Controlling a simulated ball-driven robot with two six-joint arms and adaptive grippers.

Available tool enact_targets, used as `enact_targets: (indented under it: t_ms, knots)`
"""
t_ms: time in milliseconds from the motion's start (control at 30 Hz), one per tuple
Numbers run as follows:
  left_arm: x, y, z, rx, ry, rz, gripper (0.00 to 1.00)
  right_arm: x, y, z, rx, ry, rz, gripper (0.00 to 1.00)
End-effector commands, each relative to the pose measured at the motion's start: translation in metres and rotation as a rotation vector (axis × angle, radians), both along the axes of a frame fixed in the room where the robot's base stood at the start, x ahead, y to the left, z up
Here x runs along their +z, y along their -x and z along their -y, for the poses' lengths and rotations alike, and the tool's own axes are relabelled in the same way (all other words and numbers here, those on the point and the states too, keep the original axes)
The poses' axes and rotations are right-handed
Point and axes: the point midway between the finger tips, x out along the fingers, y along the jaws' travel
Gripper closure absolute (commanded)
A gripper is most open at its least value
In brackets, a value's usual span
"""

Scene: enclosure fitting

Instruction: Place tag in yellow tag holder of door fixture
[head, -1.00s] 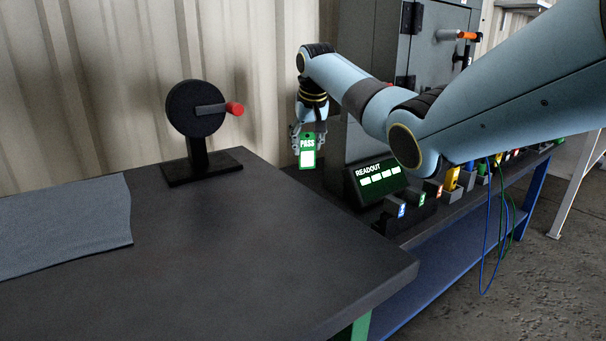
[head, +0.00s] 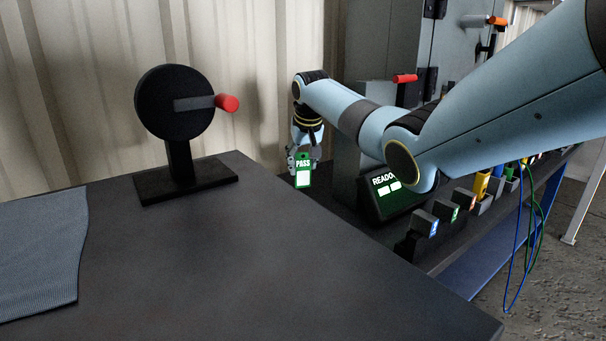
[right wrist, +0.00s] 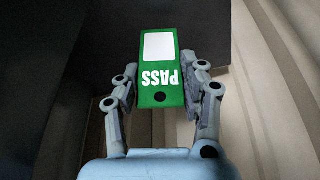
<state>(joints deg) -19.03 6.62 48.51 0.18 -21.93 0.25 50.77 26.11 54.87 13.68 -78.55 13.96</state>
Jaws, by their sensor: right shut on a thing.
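My left gripper is not in view.
A black wheel with a red handle (head: 228,103) stands on the dark table (head: 250,270). A grey cloth (head: 40,250) lies at left. A READOUT box (head: 378,205) and small labelled holders (head: 425,222) line the lower bench. Blue and green cables hang at right.

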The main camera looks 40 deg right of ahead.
Motion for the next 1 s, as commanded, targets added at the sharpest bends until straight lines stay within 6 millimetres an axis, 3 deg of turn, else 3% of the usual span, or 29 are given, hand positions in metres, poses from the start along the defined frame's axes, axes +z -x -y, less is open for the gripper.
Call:
enact_targets:
  t_ms: [33,100,433,467,633,900,1000]
  knots:
    - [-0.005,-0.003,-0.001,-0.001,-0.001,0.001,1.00,-0.015,0.001,0.000,0.000,0.000,-0.005,0.81]
    - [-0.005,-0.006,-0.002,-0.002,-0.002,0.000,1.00,-0.020,0.001,0.000,0.000,-0.001,-0.004,0.81]
    - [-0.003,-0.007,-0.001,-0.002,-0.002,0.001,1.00,-0.020,0.000,0.000,0.000,0.000,-0.001,0.85]
    - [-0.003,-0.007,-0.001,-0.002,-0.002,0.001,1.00,-0.020,0.000,0.000,0.000,0.000,-0.001,0.58]
    - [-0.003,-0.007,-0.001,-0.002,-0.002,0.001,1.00,-0.020,0.000,0.000,0.000,0.000,-0.001,0.36]
    - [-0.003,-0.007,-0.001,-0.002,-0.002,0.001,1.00,-0.019,0.000,0.000,0.000,0.000,-0.001,0.36]
    - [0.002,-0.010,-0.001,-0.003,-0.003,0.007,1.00,-0.010,0.002,-0.001,0.000,0.000,0.000,0.36]
